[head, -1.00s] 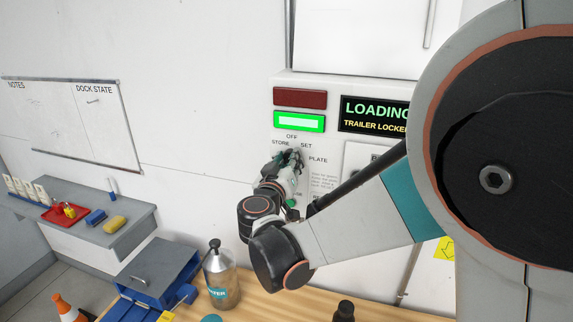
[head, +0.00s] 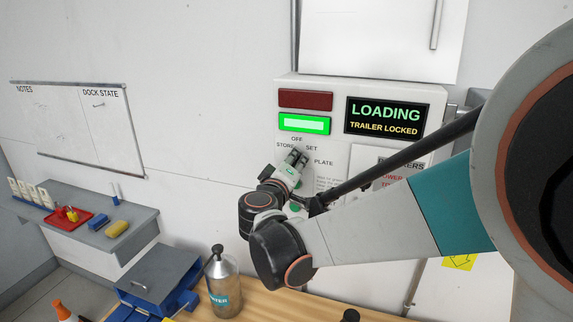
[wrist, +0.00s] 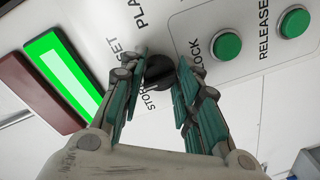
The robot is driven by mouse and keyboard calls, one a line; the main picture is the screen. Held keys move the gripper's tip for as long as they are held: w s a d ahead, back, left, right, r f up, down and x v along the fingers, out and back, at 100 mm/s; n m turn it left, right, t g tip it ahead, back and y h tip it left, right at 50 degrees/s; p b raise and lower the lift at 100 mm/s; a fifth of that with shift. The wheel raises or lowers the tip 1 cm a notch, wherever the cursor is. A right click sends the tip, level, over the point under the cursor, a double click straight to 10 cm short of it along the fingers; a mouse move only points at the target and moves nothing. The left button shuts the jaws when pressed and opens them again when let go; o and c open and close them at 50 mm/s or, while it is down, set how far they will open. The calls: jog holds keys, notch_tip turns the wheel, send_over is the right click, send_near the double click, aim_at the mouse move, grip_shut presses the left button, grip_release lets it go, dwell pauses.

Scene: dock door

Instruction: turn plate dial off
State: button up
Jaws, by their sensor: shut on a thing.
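The plate dial (wrist: 160,72) is a dark round knob on the white control panel (wrist: 235,17), seen between my fingertips in the wrist view. My gripper (wrist: 162,68) is shut on it, one finger on each side. The labels STORE, SET and part of PLATE show around the knob; where its pointer aims is unclear. In the head view my gripper (head: 296,160) is at the panel below the labels OFF and SET, and covers most of the dial. The screen (head: 387,117) reads LOADING, TRAILER LOCKED.
Green LOCK (wrist: 228,46) and RELEASE (wrist: 294,21) buttons sit beside the dial. A lit green lamp (head: 304,124) and dark red lamp (head: 306,99) are above it.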

dwell(0.4)
jog(key=o, duration=1.1)
jog(key=shift+a, duration=0.1)
jog(key=shift+c, duration=0.2)
